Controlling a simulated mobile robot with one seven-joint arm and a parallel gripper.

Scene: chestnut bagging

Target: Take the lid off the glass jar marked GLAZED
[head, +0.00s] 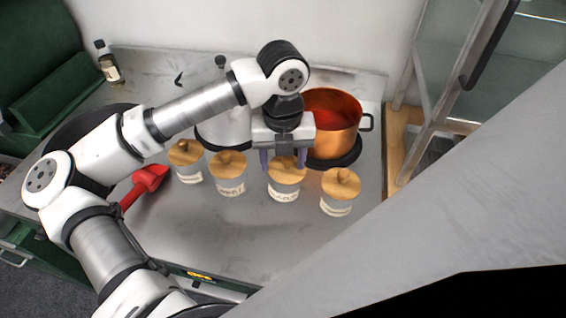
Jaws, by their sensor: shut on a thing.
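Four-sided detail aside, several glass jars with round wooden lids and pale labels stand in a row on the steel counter. The label writing is too small to read surely, so I cannot tell which says GLAZED. My gripper (283,158) points down over the third jar from the left (284,191), its purple fingers shut on that jar's wooden lid (287,174). The lid appears to rest on the jar; any small gap is not discernible. The knob is largely hidden by the gripper. The neighbouring jars (231,185) and (336,206) have their lids on.
A copper pot (335,125) with red contents stands just behind my gripper, on a dark base. A red scoop (146,182) lies left of the jars. A bottle (108,66) stands at the back left. The counter in front of the jars (250,235) is clear.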

